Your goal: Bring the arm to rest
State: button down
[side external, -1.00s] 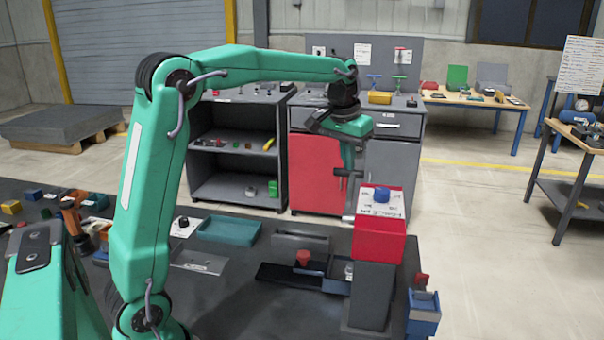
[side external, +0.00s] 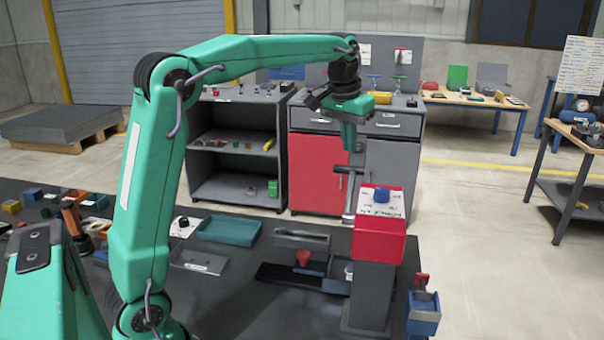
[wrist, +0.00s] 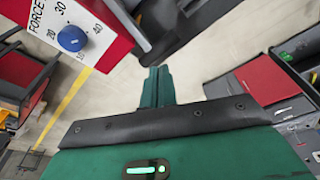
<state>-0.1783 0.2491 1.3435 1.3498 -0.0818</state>
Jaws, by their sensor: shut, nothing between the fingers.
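My green gripper (side external: 348,149) hangs pointing down at the end of my arm, above the bench. Its two fingers are together and empty; they also show pressed together in the wrist view (wrist: 157,72). The fingertips are just above a grey T-shaped handle (side external: 348,186), and I cannot tell for certain whether they are clear of it. The handle stands beside a red box (side external: 380,247) with a white dial face and a blue knob (side external: 381,195). The blue knob also shows in the wrist view (wrist: 71,38), beside a force scale.
The red box sits on a dark grey post (side external: 368,300). A grey cabinet with a red door (side external: 319,172) stands behind.

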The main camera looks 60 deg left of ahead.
dwell(0.5)
jog(key=s+d+m+t, duration=0.15)
jog(key=s+d, duration=0.35)
jog(key=s, duration=0.8)
jog(key=s+d+f+t, duration=0.1)
jog(key=s+d+f, duration=0.1)
jog(key=s+f, duration=0.2)
jog(key=s+d+f+m+t, duration=0.1)
jog(key=s+f, duration=0.3)
jog(key=s, duration=0.5)
jog(key=shift+d+f, duration=0.35)
jog(key=shift+f, duration=0.05)
